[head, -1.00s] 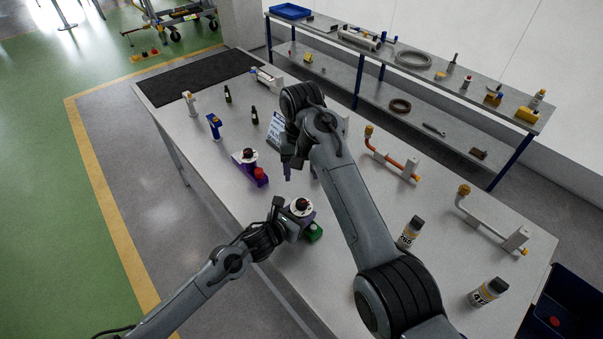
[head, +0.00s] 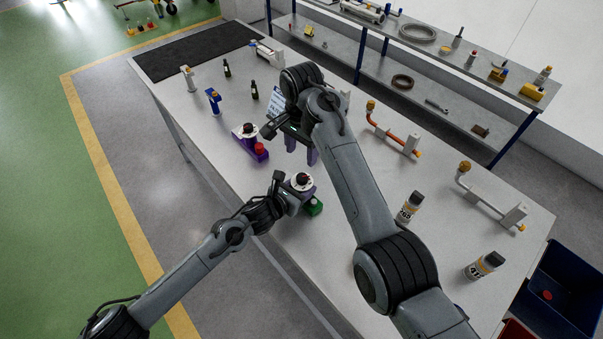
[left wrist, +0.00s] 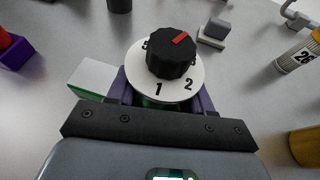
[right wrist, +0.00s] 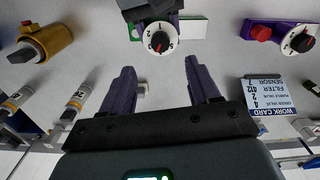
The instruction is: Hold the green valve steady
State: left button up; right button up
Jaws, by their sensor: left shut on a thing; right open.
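The green valve has a white numbered dial (left wrist: 186,97) with a black knob (left wrist: 174,58) on a green base (head: 315,207). My left gripper (left wrist: 162,92) is shut on its body, with purple fingers on either side below the dial. The knob's red mark points up and right in the left wrist view, away from the 1 and 2. The green valve's dial also shows in the right wrist view (right wrist: 157,39). My right gripper (head: 304,149) is open and empty, above the table beyond the green valve. The work card (right wrist: 270,96) reads green valve 4, purple valve 2.
A purple valve (head: 246,131) with a red cap (head: 260,149) stands left of my right gripper. Two labelled canisters (head: 409,207) (head: 485,265) and pipe assemblies (head: 394,136) are on the right of the table. A shelf (head: 432,66) runs behind. My right arm crosses above the table.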

aim_at(302, 178)
notch_tip(302, 178, down, 10)
jog(key=shift+f, duration=0.1)
dwell(0.4)
jog(key=c, duration=1)
jog(key=shift+c, duration=0.2)
jog(key=shift+n, duration=0.5)
jog(key=n, duration=0.3)
jog(key=shift+n, duration=0.3)
jog(key=shift+s+n, duration=0.1)
jog(key=shift+n, duration=2.2)
